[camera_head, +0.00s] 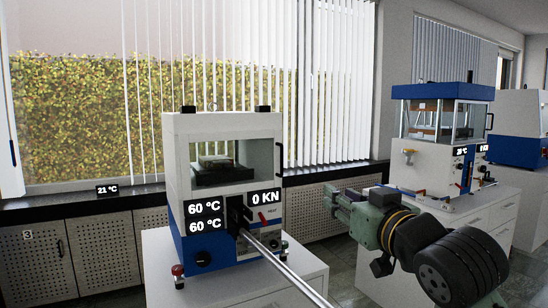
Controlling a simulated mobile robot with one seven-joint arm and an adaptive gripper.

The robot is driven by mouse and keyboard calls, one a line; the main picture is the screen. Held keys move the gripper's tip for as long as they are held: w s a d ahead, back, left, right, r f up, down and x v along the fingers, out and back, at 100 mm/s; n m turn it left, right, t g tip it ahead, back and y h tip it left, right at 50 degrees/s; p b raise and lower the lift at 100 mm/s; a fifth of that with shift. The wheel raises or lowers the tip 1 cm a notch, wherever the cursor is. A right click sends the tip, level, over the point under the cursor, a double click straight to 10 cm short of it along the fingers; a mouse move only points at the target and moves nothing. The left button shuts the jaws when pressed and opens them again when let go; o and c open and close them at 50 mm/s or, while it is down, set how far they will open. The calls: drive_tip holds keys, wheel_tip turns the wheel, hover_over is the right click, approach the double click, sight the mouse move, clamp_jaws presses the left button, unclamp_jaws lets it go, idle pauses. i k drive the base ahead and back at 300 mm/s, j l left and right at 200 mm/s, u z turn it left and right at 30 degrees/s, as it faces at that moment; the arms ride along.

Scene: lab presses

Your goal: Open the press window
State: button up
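The near press (181,150) is a white box with a blue lower body, standing on a white cabinet. Its front window (222,158) shows the dark chamber with a dark block inside; whether the pane is shut is hard to tell. A black handle (280,158) stands upright at the right edge of the window. My gripper (331,202), at the end of my green and black arm, is to the right of the press and lower than the handle, pointing left. It is apart from the handle and appears empty.
A long silver lever (290,272) sticks out from the press front towards the lower right, below my gripper. A second blue and white press (430,150) stands on a cabinet behind my arm. A window sill (110,200) runs along the back wall.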

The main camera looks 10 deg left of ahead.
sight(184, 139)
drive_tip(key=i+j, duration=0.55)
drive_tip(key=i, duration=0.25)
